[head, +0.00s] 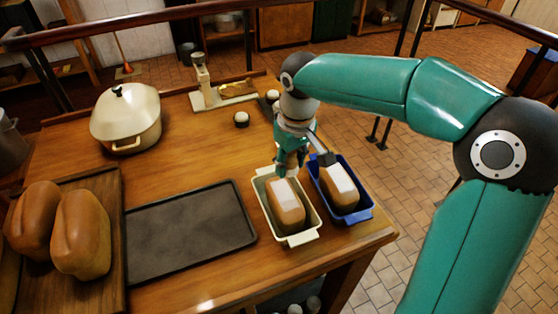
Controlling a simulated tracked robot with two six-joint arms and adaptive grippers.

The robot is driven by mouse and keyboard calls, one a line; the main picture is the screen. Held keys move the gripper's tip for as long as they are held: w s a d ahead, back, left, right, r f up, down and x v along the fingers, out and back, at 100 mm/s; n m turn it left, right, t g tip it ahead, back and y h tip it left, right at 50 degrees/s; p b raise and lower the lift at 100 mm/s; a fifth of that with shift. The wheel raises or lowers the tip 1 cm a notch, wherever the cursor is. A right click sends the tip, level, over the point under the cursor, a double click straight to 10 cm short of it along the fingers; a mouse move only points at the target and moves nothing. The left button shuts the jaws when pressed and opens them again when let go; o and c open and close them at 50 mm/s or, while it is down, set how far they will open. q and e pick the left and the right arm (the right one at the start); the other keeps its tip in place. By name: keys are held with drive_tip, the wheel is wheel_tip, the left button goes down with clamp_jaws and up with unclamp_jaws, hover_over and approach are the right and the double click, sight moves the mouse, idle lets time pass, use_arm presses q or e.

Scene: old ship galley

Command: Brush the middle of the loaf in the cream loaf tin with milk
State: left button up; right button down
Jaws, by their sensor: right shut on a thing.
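The cream loaf tin (300,238) stands near the table's right edge with a brown loaf (290,213) in it. A pale patch (282,190) covers part of that loaf's top. My right gripper (291,165) points down over the far end of this tin. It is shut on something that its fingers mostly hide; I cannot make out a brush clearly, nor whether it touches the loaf. A blue tin (358,217) stands close on the right with another loaf (343,199), also with a pale patch on top. My left gripper is not in view.
Two small dark pots with white tops, one nearer (241,120), one by my wrist (272,97), stand behind.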

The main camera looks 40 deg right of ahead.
drive_tip(key=shift+r+p, duration=0.8)
drive_tip(key=shift+r, duration=0.5)
